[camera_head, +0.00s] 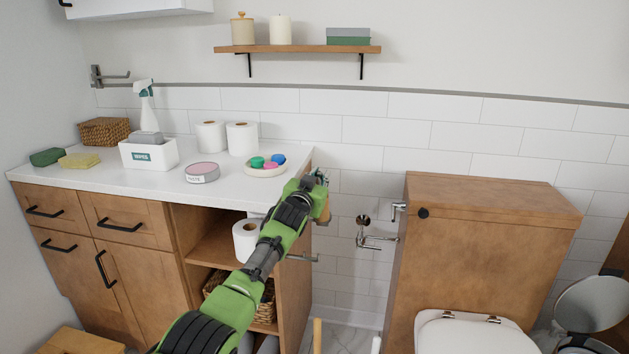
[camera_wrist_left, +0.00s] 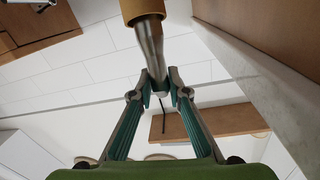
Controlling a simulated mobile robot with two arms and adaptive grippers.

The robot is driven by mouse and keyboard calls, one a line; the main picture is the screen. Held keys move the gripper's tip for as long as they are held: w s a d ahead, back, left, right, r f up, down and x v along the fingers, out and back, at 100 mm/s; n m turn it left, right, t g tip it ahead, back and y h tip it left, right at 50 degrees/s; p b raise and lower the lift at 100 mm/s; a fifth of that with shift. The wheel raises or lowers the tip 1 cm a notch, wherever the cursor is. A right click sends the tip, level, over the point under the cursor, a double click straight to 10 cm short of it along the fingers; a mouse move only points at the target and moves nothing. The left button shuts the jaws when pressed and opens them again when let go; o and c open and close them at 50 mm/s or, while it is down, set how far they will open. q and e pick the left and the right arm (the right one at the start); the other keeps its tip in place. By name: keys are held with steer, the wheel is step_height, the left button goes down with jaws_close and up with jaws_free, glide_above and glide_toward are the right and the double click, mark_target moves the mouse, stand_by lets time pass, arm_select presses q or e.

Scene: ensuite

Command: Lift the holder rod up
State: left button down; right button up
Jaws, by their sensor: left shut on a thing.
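The holder rod (camera_wrist_left: 150,45) is a smooth metal rod with a brown tube (camera_wrist_left: 143,9) around its far part in the left wrist view. My left gripper (camera_wrist_left: 160,92) is shut on the rod's near end, with the fingertips closed around it. In the head view my left gripper (camera_head: 319,179) is just right of the counter's front corner, and the brown tube (camera_head: 325,212) shows partly below it. The arm hides much of the rod there. My right gripper is not in view.
A metal bar (camera_head: 302,258) sticks out by the cabinet side below. The toilet tank (camera_head: 480,240) stands to the right, with a wall valve (camera_head: 364,238) between. A wall shelf (camera_head: 300,49) hangs above.

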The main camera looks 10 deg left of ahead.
arm_select(q)
steer(key=shift+w+a, duration=0.1)
steer(key=shift+f, duration=0.1)
stand_by(0.3)
steer(key=c, duration=2)
jaws_free()
steer(key=shift+o, duration=0.2)
steer(key=s+a, duration=0.1)
steer(key=s, duration=1.1)
steer(key=shift+a+r, duration=0.2)
